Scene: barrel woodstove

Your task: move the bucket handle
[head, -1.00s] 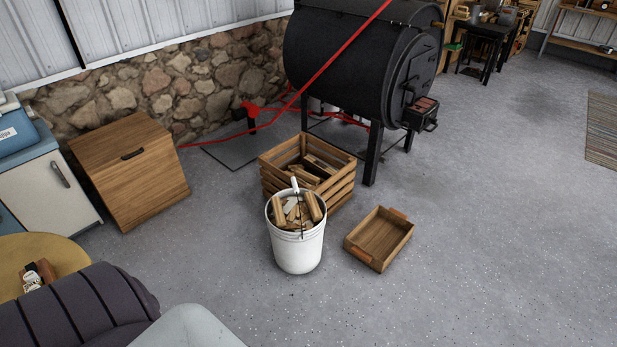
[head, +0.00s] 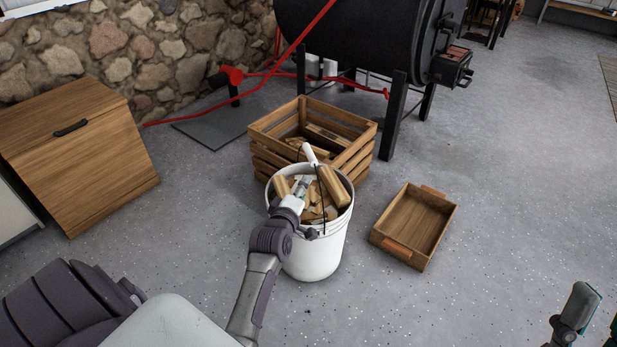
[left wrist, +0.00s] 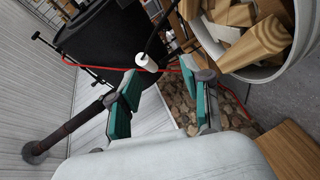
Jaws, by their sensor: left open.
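A white bucket (head: 316,258) full of split wood stands on the floor. Its wire handle stands up above the rim, with a white grip (head: 309,153) at the top. In the left wrist view the handle grip (left wrist: 146,62) is just beyond the fingertips, roughly between them. My left gripper (head: 301,187) is over the bucket's near left rim, close below the grip in the picture. In the left wrist view its teal-padded fingers (left wrist: 161,78) are spread with nothing between them. My right gripper (head: 597,308) is partly in view at the lower right, its fingers apart, far from the bucket.
A slatted crate (head: 267,160) with wood is right behind the bucket. A shallow wooden tray (head: 425,219) lies to its right. The black stove (head: 355,45) stands behind, and a wooden box (head: 80,165) is at left. Floor at right is clear.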

